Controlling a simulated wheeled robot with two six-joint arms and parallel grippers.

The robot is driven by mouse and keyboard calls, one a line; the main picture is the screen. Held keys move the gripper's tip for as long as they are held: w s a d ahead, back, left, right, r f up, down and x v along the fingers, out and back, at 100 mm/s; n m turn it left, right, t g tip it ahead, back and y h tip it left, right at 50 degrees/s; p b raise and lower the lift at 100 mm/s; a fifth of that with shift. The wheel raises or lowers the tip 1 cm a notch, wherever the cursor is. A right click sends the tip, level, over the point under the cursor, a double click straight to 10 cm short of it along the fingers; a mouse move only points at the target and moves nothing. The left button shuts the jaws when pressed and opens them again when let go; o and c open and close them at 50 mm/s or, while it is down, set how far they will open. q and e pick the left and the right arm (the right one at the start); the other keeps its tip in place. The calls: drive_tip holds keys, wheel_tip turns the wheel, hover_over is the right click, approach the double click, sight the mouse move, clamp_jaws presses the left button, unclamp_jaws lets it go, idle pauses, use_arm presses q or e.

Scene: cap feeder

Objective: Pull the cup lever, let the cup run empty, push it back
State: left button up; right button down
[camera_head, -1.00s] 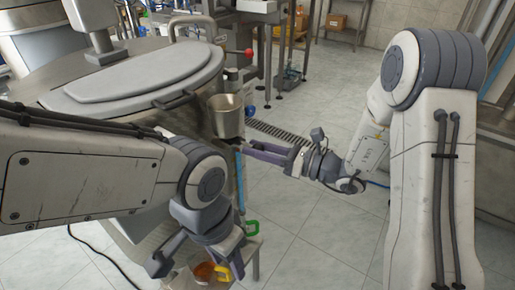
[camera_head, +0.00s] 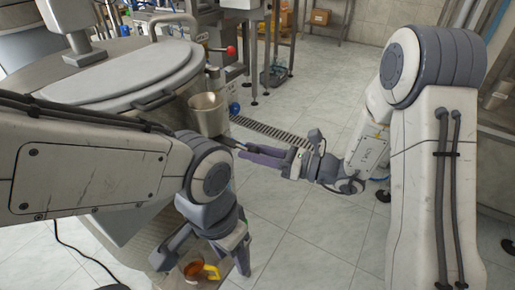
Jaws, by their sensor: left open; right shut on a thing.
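A grey metal cup (camera_head: 207,113) hangs at the side of the big lidded kettle (camera_head: 125,75). A dark lever (camera_head: 229,142) shows just below the cup. My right gripper (camera_head: 246,152) is shut on this lever's outer end, to the right of the cup. The exact grip is too small to see well. My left gripper (camera_head: 205,258) is open and empty, pointing down below the cup at the bottom of the picture. The cup's inside and its outlet cannot be made out.
An orange container (camera_head: 194,269) with a yellow handle (camera_head: 211,272) sits low, beneath my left gripper. A red-knobbed handle (camera_head: 231,51) stands behind the cup. A floor drain grate (camera_head: 270,130) runs behind my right gripper.

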drive_tip(key=c, duration=0.5)
unclamp_jaws()
drive_tip(key=shift+s+d, duration=0.1)
drive_tip(key=v, duration=1)
drive_tip(key=shift+s+d+p, duration=0.1)
drive_tip(key=shift+d+p, duration=0.15)
drive_tip(key=shift+p, duration=0.1)
idle(2.9)
